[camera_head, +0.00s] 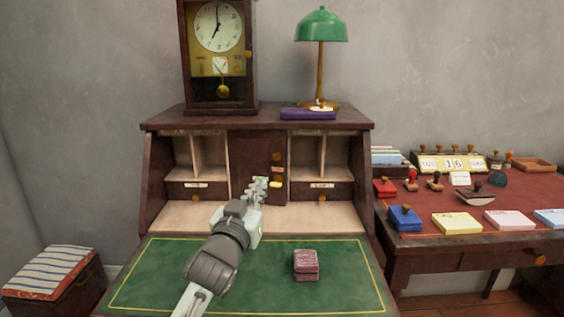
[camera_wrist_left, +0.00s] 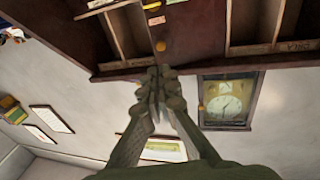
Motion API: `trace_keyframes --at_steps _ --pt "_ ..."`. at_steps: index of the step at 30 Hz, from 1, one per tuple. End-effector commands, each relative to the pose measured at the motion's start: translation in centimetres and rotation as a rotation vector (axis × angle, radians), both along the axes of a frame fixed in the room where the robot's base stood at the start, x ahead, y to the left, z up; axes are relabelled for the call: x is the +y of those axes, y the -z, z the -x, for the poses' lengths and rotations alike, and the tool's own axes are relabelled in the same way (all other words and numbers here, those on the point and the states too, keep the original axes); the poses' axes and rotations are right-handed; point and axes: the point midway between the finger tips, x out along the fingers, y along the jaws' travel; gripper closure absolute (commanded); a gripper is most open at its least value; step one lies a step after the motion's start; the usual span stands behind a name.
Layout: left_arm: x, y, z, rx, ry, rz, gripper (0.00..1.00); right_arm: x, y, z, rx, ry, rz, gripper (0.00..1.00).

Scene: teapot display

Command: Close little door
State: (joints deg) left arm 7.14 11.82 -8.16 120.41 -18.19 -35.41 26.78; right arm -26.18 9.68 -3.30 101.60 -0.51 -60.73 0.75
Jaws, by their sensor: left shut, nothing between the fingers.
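The little door (camera_head: 250,150) is the dark brown panel in the middle of the desk's upper part, between the pale pigeonholes. It has a round knob near its right edge, and it looks about flush, though I cannot tell if it is fully shut. It also shows in the left wrist view (camera_wrist_left: 190,35), which is upside down. My left gripper (camera_head: 263,184) is shut and empty, in front of the door's lower part. Its fingertips (camera_wrist_left: 158,72) cover part of the door's edge; whether they touch it I cannot tell. My right gripper is not in view.
A dark red box (camera_head: 306,265) lies on the green desk top (camera_head: 345,285), right of my left arm. A clock (camera_head: 217,55), a green lamp (camera_head: 321,25) and a purple book (camera_head: 308,114) stand on top. A side table (camera_head: 430,235) with stamps and pads stands at right.

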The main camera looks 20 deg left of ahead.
Motion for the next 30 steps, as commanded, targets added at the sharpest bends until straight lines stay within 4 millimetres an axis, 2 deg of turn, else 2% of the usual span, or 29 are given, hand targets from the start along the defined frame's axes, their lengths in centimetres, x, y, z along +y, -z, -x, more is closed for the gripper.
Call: trace_keyframes --at_steps 4,7,12,18,24,30 --pt "0.2 -0.4 -2.3 -0.002 -0.001 0.001 1.0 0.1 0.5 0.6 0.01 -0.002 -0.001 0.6" --pt "0.3 -0.6 -4.4 -0.002 -0.002 0.001 1.0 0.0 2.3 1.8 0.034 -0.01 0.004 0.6" --pt "0.5 -0.9 -8.2 -0.002 -0.001 0.003 1.0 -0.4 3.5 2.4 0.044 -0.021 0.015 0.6" --pt "0.7 -1.1 -11.6 -0.001 -0.001 0.004 1.0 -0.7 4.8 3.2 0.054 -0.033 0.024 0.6" --pt "0.7 -1.0 -13.2 0.0 0.0 0.005 1.0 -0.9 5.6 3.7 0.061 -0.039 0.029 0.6" --pt "0.7 -1.0 -13.5 0.0 0.0 0.006 1.0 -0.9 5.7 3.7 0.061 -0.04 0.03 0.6"
